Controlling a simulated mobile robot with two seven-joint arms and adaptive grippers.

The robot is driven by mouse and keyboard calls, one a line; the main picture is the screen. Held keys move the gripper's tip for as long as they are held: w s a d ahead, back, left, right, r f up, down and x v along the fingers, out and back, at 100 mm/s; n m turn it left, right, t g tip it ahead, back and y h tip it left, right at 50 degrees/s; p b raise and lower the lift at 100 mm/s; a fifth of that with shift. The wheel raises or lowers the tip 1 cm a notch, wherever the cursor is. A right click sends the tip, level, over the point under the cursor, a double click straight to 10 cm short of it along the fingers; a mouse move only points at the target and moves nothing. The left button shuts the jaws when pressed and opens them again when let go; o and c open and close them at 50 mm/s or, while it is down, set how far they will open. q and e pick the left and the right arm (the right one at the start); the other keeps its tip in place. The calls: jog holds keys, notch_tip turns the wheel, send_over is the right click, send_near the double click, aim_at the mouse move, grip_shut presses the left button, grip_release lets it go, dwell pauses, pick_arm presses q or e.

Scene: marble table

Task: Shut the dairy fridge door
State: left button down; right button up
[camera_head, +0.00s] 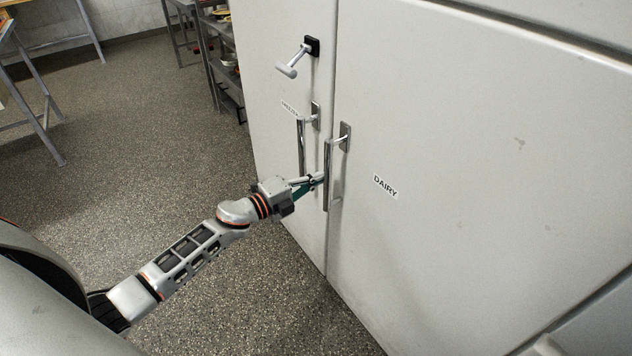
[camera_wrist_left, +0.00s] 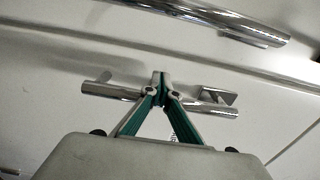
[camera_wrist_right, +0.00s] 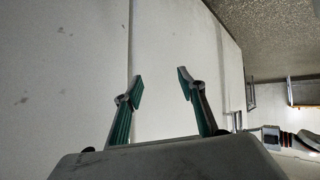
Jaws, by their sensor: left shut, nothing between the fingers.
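The dairy fridge door (camera_head: 470,190) is the white door with a "DAIRY" label (camera_head: 385,186). It looks flush or nearly flush with the white door to its left; I cannot tell whether a small gap remains at the seam. Its upright chrome handle (camera_head: 327,160) is near its left edge. My left gripper (camera_head: 319,179) is shut and empty, with its tips at this handle; contact is unclear. In the left wrist view the shut fingertips (camera_wrist_left: 160,80) overlap a chrome bar (camera_wrist_left: 108,91). My right gripper (camera_wrist_right: 160,79) is open and empty, facing white panels.
The freezer door (camera_head: 285,130) has its own chrome handle (camera_head: 301,145) and a higher lever (camera_head: 290,66). A metal shelf rack (camera_head: 222,65) and a table frame (camera_head: 35,115) stand farther left. The speckled floor (camera_head: 150,150) between is clear.

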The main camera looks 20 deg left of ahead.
pick_arm(q)
jog(key=v, duration=0.9)
jog(key=shift+s, duration=0.3)
jog(key=s+d+f+n+g+y+p, duration=0.1)
jog(key=s+d+f+n+y, duration=0.1)
jog(key=s+f+n, duration=0.3)
jog(key=s+d+f+n+g+y+p, duration=0.2)
jog(key=s+d+f+n, duration=0.2)
jog(key=s+n, duration=0.4)
jog(key=s+d+f+n+g+y+p, duration=0.2)
jog(key=s+d+f+n, duration=0.2)
jog(key=s, duration=0.9)
notch_tip(320, 180, down, 3)
jog(key=n, duration=0.3)
jog(key=shift+r+y, duration=0.2)
jog(key=shift+y, duration=0.1)
pick_arm(e)
jog(key=r, duration=0.2)
jog(key=a+r, duration=0.1)
jog(key=shift+s+r, duration=0.1)
jog(key=shift+s, duration=0.3)
